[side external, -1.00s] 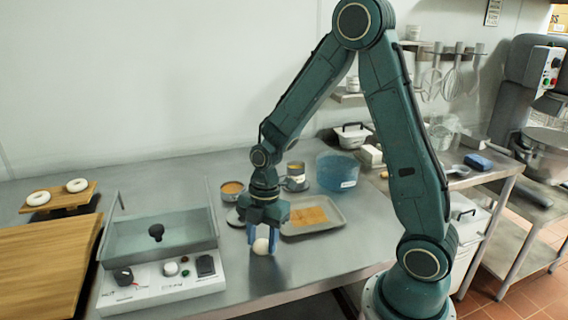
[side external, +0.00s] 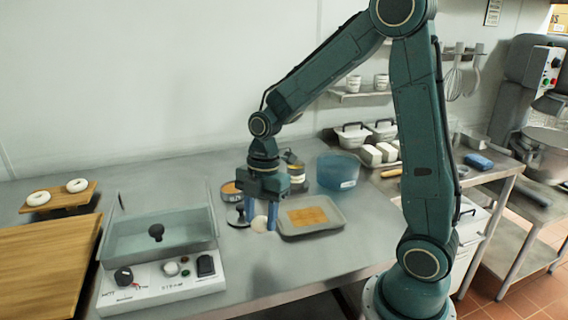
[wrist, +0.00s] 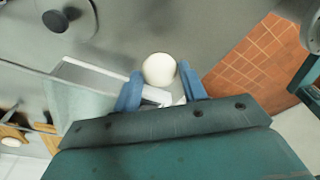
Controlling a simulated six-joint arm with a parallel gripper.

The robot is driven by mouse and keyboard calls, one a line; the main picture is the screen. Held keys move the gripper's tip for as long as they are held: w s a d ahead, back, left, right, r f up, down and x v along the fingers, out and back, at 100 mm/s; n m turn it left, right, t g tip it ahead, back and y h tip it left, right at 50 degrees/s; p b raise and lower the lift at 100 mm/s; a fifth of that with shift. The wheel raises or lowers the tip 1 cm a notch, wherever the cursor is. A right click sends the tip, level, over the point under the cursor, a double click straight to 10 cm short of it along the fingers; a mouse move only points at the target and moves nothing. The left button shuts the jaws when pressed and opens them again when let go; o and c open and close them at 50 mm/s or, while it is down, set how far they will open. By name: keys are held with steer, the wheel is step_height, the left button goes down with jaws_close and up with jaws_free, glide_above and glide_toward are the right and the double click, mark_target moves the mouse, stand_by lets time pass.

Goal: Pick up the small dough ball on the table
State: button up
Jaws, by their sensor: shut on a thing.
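The small dough ball (side external: 259,222) is pale, round and smooth. My gripper (side external: 261,217) points down with its blue fingers shut on the ball. In the side view the ball appears held above the steel table (side external: 330,258), with a soft shadow on the surface below. In the wrist view the ball (wrist: 159,67) sits between the two blue fingertips of my gripper (wrist: 160,77), one on each side. The fingers cover part of the ball in the side view.
A tray with an orange-brown sheet (side external: 338,229) lies just right of the gripper. A black-handled tool (side external: 240,217) stands close to its left. A blue tub (side external: 338,171) stands behind. The front table is clear.

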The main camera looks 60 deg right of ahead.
mark_target(261, 214)
step_height(261, 214, up, 13)
steer(key=shift+r, duration=0.15)
steer(key=shift+d, duration=0.1)
stand_by(0.7)
